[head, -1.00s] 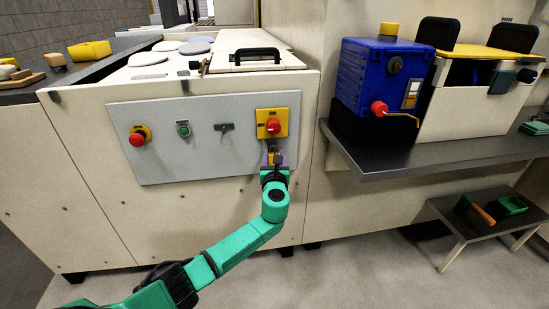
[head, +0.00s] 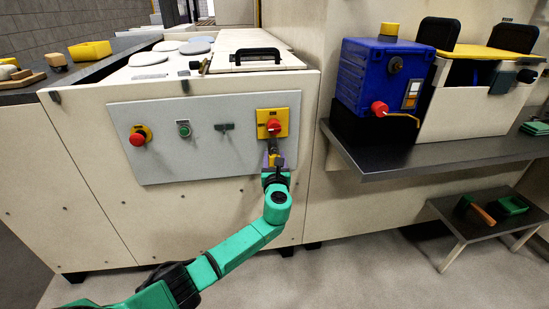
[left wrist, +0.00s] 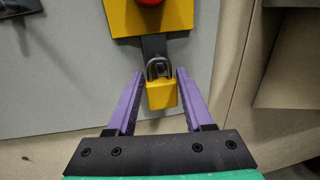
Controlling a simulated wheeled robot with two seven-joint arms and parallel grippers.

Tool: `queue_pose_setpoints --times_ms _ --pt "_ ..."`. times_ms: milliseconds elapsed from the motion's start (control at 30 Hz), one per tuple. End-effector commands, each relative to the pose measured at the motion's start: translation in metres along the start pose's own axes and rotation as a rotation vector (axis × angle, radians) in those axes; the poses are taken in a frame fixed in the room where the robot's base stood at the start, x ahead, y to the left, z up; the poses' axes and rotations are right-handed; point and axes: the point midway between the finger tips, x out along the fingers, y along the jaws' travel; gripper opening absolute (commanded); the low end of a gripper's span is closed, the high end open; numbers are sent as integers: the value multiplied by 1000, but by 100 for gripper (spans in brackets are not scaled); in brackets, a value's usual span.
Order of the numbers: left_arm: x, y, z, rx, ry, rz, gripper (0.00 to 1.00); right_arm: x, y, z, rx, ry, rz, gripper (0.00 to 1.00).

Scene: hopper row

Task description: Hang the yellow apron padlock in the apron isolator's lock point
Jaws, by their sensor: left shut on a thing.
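The yellow padlock (left wrist: 162,94) with its dark metal shackle (left wrist: 158,68) is between the purple fingers of my left gripper (left wrist: 159,78), which is shut on it. It hangs upright, shackle up, and also shows small in the head view (head: 277,161). The isolator, a yellow plate with a red knob (head: 273,125), is on the grey panel just above the gripper (head: 274,158). A dark tab (left wrist: 154,46) extends down from the plate. The shackle overlaps the tab's lower end in the left wrist view; I cannot tell whether it passes through. My right gripper is not in view.
The grey panel (head: 205,160) also carries a red button (head: 138,138), a green button (head: 183,129) and a dark fitting (head: 224,127). To the right, a shelf (head: 400,160) with a blue box (head: 372,70) juts out. The floor before the panel is clear.

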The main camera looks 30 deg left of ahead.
Motion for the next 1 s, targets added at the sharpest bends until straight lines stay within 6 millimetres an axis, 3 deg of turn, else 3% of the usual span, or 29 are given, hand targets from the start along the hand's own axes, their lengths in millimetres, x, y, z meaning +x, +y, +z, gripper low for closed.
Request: queue_pose_setpoints --times_ms 33,67,133,567,667,1000 --pt "0 0 0 0 0 0 0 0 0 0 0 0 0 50" --pt "0 0 0 0 0 0 59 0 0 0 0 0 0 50" --pt "0 0 0 0 0 0 86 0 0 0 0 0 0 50" --pt "-6 0 0 1 1 -2 86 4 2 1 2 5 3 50" --pt "-26 0 2 2 2 -3 86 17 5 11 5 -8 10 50" --pt "-122 0 1 -1 4 -2 86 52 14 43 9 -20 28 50"
